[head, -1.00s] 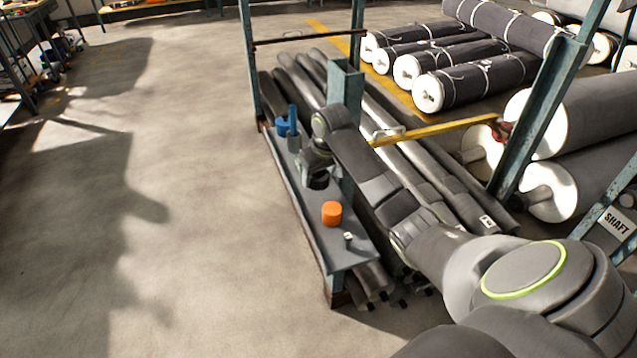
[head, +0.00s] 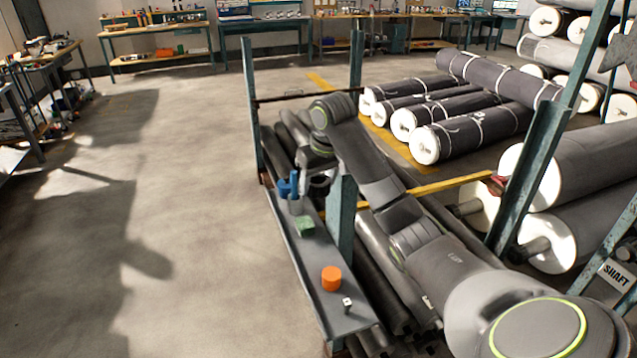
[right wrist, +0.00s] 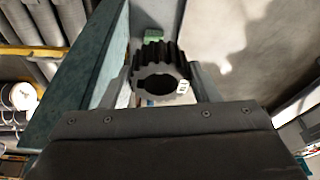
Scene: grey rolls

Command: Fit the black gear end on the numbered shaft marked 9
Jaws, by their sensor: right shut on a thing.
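In the head view my right gripper (head: 312,186) is above the far part of the narrow grey shelf (head: 315,262); the gear end is hard to make out there. The grey shafts (head: 372,250) lie in the rack to the right of the shelf, partly behind my right arm. A white label (head: 427,300) shows on one shaft end, too small to read. My left gripper is out of view.
On the shelf stand a blue part (head: 284,188), a green block (head: 305,227), an orange cylinder (head: 331,279) and a small white-tagged piece (head: 347,304). Teal rack posts (head: 340,215) and a yellow bar (head: 450,185) stand close to my arm. Floor at left is clear.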

